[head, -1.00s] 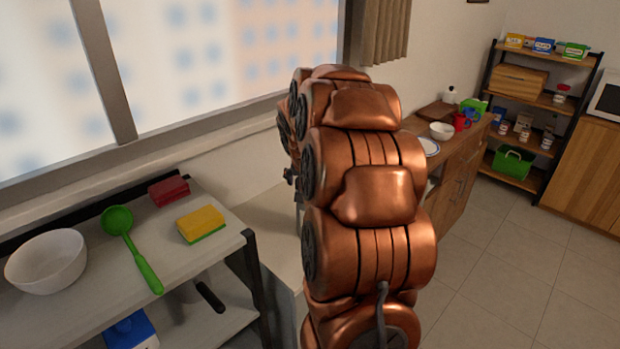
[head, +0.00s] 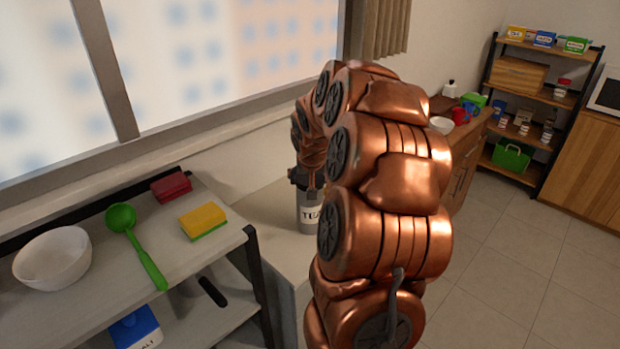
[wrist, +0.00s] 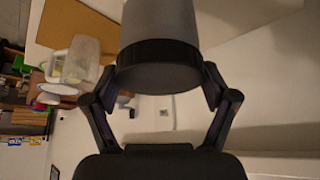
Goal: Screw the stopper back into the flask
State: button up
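The grey flask (head: 308,217) with a white label of dark letters stands upright on the light counter by the window. My gripper (head: 305,180) is at its top, partly hidden behind my copper arm. In the wrist view the flask (wrist: 160,20) is the grey cylinder at the top middle. A dark band at its near end looks like the stopper (wrist: 159,54), in line with the flask. My gripper's fingers (wrist: 160,75) press against both sides of this end. I cannot tell how deep the stopper sits.
On the near shelf lie a white bowl (head: 52,258), a green ladle (head: 145,262), a yellow sponge (head: 203,221) and a red sponge (head: 171,187). A blue box (head: 135,328) is below. A rack (head: 545,95) stands far right; the tiled floor between is clear.

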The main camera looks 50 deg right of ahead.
jog(key=c, duration=0.5)
jog(key=shift+f+b, duration=0.1)
jog(key=shift+b, duration=0.2)
jog(key=shift+s+f+m+g+h+b, duration=0.1)
jog(key=shift+m+g+h+b, duration=0.25)
jog(key=shift+m+b, duration=1.2)
jog(key=shift+n+b, duration=0.25)
jog(key=shift+b, duration=0.9)
jog(key=shift+m+g+b, duration=0.35)
jog(key=shift+m+b, duration=0.05)
jog(key=shift+b, duration=0.25)
jog(key=shift+m+g+h+b, duration=0.35)
jog(key=shift+m+b, duration=0.35)
jog(key=shift+b, duration=0.7)
